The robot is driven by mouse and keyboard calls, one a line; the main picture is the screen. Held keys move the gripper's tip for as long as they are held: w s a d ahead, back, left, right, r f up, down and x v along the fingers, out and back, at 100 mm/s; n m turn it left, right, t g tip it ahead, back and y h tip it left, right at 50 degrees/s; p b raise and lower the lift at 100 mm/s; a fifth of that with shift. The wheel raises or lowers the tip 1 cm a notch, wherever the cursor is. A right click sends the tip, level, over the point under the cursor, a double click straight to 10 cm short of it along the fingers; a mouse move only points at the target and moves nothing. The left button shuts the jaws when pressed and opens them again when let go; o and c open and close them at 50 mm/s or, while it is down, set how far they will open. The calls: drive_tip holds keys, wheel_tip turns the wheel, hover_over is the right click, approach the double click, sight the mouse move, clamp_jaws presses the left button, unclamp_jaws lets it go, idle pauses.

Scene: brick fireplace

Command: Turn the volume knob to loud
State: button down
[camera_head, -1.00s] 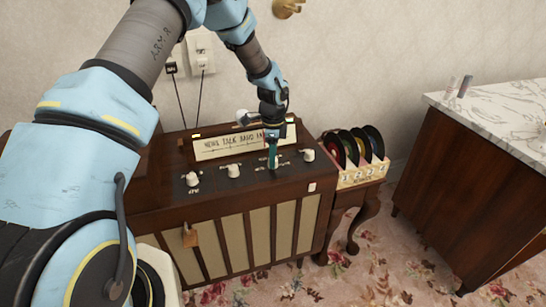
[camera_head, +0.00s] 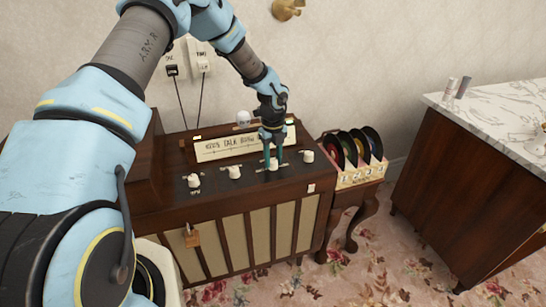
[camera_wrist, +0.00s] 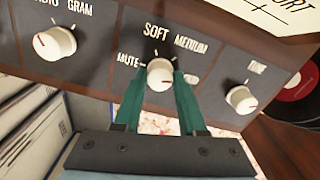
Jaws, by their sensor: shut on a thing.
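The volume knob (camera_head: 273,164) is a small white knob on the sloped dark front panel of the wooden radio cabinet (camera_head: 222,202). In the wrist view the same knob (camera_wrist: 160,74) has MUTE printed at its left, SOFT above and MEDIUM at upper right. The lettering on its right is partly hidden by a finger. My gripper (camera_wrist: 158,84) has its two teal fingers on either side of the knob, shut on it. In the head view my gripper (camera_head: 273,157) comes down onto the knob from above. I cannot read the knob's pointer clearly.
Other white knobs sit on both sides: a radio/gram knob (camera_wrist: 54,43) and a tune knob (camera_wrist: 241,99). A rack of records (camera_head: 357,163) stands right of the cabinet. A marble-topped counter (camera_head: 490,105) is further right. Patterned carpet lies between.

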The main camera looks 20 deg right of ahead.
sight(273, 160)
drive_tip(key=shift+m+p, duration=0.3)
drive_tip(key=shift+m, duration=0.9)
drive_tip(key=shift+c, duration=2.4)
unclamp_jaws()
drive_tip(key=shift+r, duration=0.1)
wheel_tip(273, 160, up, 11)
drive_tip(key=b, duration=0.2)
drive_tip(key=shift+f, duration=0.2)
